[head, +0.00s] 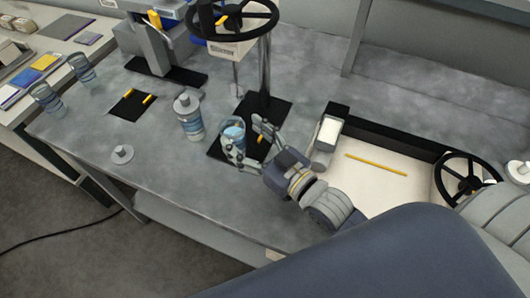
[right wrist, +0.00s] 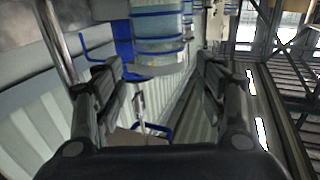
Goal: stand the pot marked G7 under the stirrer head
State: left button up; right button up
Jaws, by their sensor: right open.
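A clear pot with blue bands (head: 233,132) stands at the front-left part of the black stirrer base (head: 279,108); no G7 mark is readable. The stirrer head (head: 238,46) is on a post behind it, with a thin shaft hanging down. My right gripper (head: 243,141) is open, its fingers spread beside the pot. In the right wrist view the banded pot (right wrist: 158,40) shows ahead, between the tips of my open right gripper (right wrist: 156,78), with gaps on both sides. Whether the pot is exactly below the shaft cannot be told. My left gripper is not in view.
A blue-banded bottle (head: 189,117) stands left of the base. Two similar pots (head: 46,98) (head: 80,69) stand at the far left. A pale tray with a yellow pencil (head: 376,163) lies right.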

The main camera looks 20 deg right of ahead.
jog(key=b+v, duration=0.1)
jog(key=v, duration=0.6)
jog(key=shift+s, duration=0.1)
dwell(0.5)
